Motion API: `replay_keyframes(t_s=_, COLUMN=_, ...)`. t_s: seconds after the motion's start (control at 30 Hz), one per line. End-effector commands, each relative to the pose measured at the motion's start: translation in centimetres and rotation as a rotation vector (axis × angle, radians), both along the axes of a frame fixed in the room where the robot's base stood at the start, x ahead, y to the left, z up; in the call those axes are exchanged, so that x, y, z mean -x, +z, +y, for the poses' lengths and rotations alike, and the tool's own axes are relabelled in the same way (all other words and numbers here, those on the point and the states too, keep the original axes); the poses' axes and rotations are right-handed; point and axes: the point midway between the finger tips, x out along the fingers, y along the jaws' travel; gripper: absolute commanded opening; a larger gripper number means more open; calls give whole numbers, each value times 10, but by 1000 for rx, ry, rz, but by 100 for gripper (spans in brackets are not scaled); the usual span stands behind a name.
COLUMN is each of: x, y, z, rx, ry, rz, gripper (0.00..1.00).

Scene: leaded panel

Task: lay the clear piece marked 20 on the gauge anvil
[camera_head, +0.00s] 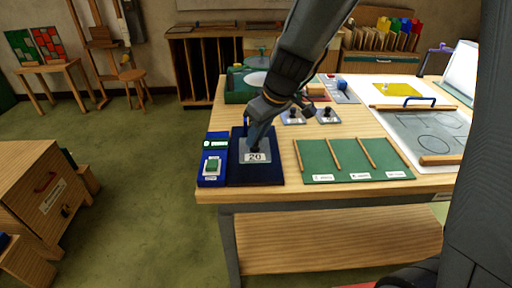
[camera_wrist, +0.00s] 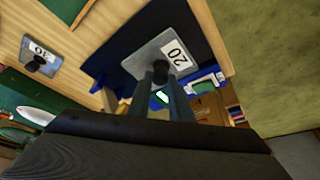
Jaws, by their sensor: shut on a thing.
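The clear piece marked 20 (camera_head: 246,158) is a greyish see-through plate with a white label and a dark knob. It also shows in the wrist view (camera_wrist: 146,57). My gripper (camera_head: 259,143) is shut on the knob, with both fingers (camera_wrist: 160,76) closed around it in the wrist view. The piece is over the dark navy pad (camera_head: 240,179) at the front left of the bench; I cannot tell whether it touches it. A blue gauge unit (camera_head: 204,180) with a small display and a green block on a pale plate stands just left of the pad.
Two other knobbed pieces (camera_head: 292,120) (camera_head: 328,119) lie farther back on the bench. A green board (camera_head: 345,155) with wooden strips lies to the right, beside a drawing sheet (camera_head: 425,125). A green machine (camera_head: 238,88) stands at the back left. The bench's front edge is close.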

Motion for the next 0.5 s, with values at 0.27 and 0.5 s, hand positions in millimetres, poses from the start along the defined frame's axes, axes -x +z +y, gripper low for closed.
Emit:
replay_keyframes(t_s=0.27, x=0, y=-30, z=0, rx=1, ry=-3, rz=2, gripper=2)
replay_keyframes(t_s=0.5, x=-1, y=-45, z=-1, rx=1, ry=-2, rz=-1, gripper=2)
